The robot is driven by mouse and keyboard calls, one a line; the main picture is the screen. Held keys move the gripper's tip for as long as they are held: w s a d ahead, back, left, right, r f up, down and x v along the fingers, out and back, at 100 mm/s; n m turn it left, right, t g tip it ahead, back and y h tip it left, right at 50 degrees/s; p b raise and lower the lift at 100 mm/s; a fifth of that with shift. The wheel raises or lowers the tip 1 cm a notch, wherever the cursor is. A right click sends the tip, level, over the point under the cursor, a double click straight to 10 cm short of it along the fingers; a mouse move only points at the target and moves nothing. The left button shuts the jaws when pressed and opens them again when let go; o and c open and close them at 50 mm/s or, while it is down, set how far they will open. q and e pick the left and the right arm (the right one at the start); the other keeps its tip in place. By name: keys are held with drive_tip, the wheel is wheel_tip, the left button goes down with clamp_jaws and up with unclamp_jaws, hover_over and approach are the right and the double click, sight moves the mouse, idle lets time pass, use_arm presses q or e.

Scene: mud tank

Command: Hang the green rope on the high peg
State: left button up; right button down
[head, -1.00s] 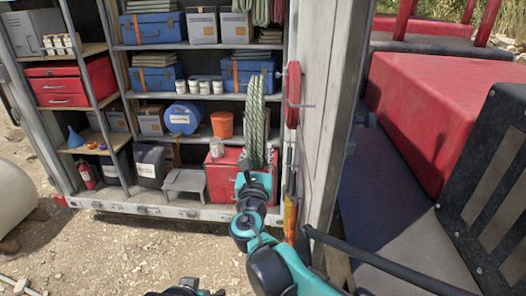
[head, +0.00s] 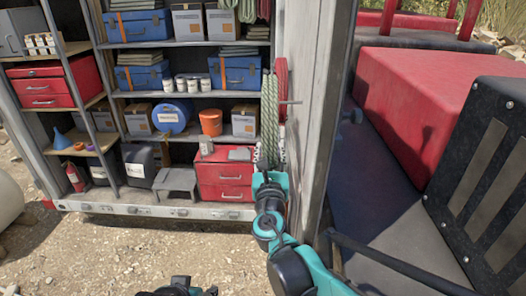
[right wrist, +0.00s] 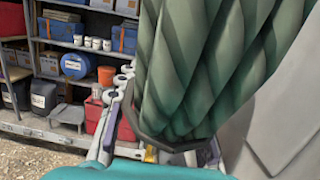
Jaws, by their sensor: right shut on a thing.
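The green rope (head: 269,125) is a thick twisted hank standing upright above my right gripper (head: 270,168) in the head view. My right gripper is shut on its lower end. In the right wrist view the rope (right wrist: 200,65) fills the upper middle above the gripper (right wrist: 160,150). A thin peg (head: 292,102) sticks out of the side panel, just right of the rope in the head view. Whether it is the high peg, I cannot tell. My left gripper's fingers are not visible.
Shelving with blue cases (head: 138,77), an orange bucket (head: 210,122) and a red drawer box (head: 224,180) stands behind and left of the rope. The pale side panel (head: 312,90) is close on the right. A red block (head: 420,115) lies beyond it. Gravel ground is open at lower left.

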drive_tip(key=shift+d+f+b, duration=0.2)
drive_tip(key=shift+d+f, duration=0.1)
drive_tip(key=shift+d, duration=0.4)
drive_tip(key=shift+d+f+b, duration=0.2)
drive_tip(key=shift+d+f, duration=0.15)
drive_tip(key=shift+d, duration=0.3)
drive_tip(key=shift+d+f+b, duration=0.2)
drive_tip(key=shift+d+f, duration=0.1)
drive_tip(key=shift+d, duration=0.4)
drive_tip(key=c, duration=1)
unclamp_jaws()
drive_tip(key=shift+c, duration=0.2)
drive_tip(key=shift+o, duration=0.7)
drive_tip(key=shift+w+a, duration=0.1)
drive_tip(key=shift+a, duration=0.15)
drive_tip(key=shift+d, duration=0.15)
